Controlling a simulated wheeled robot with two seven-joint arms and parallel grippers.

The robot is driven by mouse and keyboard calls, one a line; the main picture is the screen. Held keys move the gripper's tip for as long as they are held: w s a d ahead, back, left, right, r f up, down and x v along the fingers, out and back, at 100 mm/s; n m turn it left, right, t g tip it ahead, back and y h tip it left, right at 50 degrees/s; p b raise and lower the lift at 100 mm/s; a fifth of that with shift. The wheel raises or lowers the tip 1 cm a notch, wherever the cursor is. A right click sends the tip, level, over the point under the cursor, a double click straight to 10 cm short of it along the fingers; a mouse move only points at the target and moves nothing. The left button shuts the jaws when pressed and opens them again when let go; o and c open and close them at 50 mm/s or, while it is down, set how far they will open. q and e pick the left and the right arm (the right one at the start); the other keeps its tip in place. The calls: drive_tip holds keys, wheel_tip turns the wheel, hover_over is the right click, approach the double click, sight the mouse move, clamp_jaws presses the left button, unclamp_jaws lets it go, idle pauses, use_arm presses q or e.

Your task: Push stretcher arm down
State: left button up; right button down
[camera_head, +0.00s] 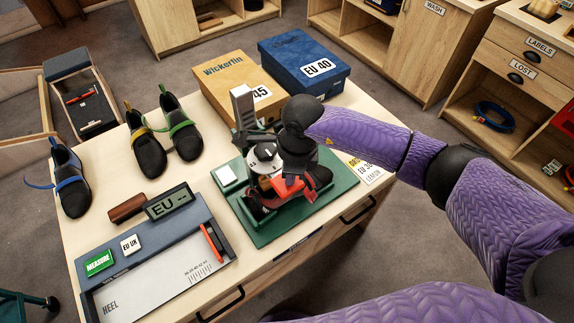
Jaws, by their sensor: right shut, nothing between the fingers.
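The stretcher stands on a green base plate (310,210) at the right front of the table. A grey upright piece (242,105) rises at its back left; I cannot tell whether it is the stretcher arm. A round white dial (265,157) shows beside my gripper. A red and dark piece (268,198), perhaps a shoe, sits low on the stretcher. My right gripper (294,182) is over the stretcher, pointing down, shut and empty. Its wrist hides much of the mechanism, and I cannot tell whether the fingertips touch it. My left gripper is out of view.
A measuring board (160,275) with an EU display (167,202) lies at the front left. Several dark climbing shoes, one at the left edge (71,180), stand on the table. An orange box (230,78) and a blue EU 40 box (300,62) stand behind the stretcher.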

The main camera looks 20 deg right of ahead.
wheel_tip(320, 180, down, 7)
drive_tip(key=b, duration=0.5)
drive_tip(key=shift+r, duration=0.2)
drive_tip(key=d, duration=0.1)
drive_tip(key=d+p, duration=0.1)
drive_tip(key=s+d+r, duration=0.1)
wheel_tip(320, 180, up, 10)
drive_tip(key=p, duration=0.1)
drive_tip(key=shift+d, duration=0.4)
drive_tip(key=shift+s, duration=0.1)
